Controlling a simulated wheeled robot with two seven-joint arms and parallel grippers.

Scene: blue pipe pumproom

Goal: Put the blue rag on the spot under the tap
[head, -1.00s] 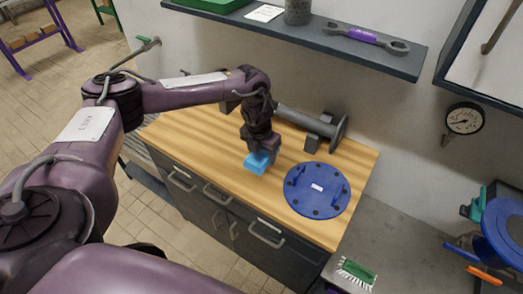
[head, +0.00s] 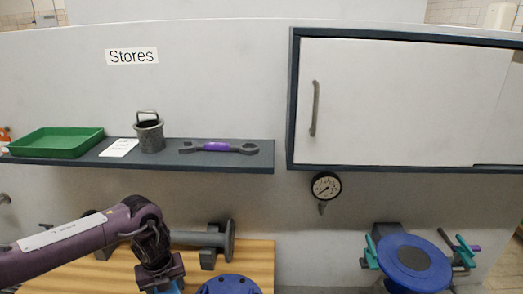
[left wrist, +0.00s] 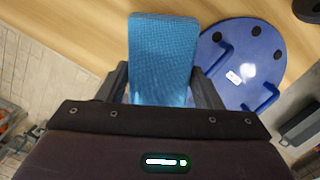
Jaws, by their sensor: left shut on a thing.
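The blue rag (left wrist: 163,58) is a folded light-blue block between the fingers of my left gripper (left wrist: 161,84) in the left wrist view. The gripper is shut on it, over the wooden worktop (left wrist: 80,28). In the head view my left gripper (head: 163,277) is at the bottom edge, and only a sliver of the rag shows below it. I cannot make out the tap or the spot under it in the current views. My right gripper is not in view.
A blue round cover with handles (left wrist: 262,56) lies right of the rag. A grey flanged pipe (head: 190,238) lies behind the gripper. Above is a shelf (head: 225,161) with a green tray (head: 57,142), a strainer (head: 150,134) and a wrench (head: 218,147). A wall cabinet (head: 400,100) is at right.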

